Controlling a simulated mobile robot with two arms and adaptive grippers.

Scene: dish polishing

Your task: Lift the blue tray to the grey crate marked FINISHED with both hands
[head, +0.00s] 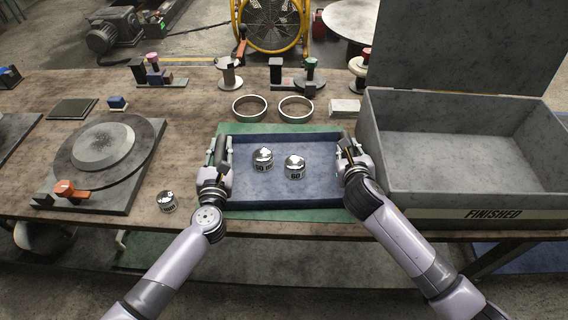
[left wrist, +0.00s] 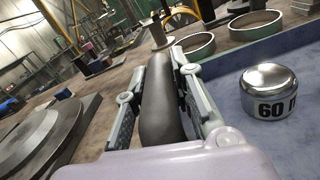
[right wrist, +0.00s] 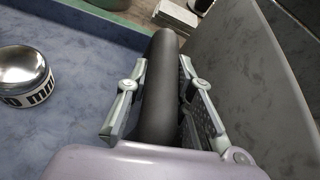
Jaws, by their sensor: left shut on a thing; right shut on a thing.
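The blue tray (head: 280,191) sits on a green mat (head: 300,215) at the table's middle. Two shiny metal domed pieces with printed bands, one left (head: 263,158) and one right (head: 294,167), stand in it. My left gripper (head: 221,150) is shut on the tray's left handle, a dark bar (left wrist: 160,105) in the left wrist view. My right gripper (head: 350,152) is shut on the tray's right handle, a dark bar (right wrist: 160,90) in the right wrist view. The grey crate marked FINISHED (head: 420,211) stands open and empty to the right.
A third metal piece (head: 168,202) stands on the table left of the tray. A round plate on a base (head: 104,155) lies further left. Two metal rings (head: 249,108) and a pale block (head: 344,107) are behind the tray. The crate's raised lid (head: 465,50) stands behind it.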

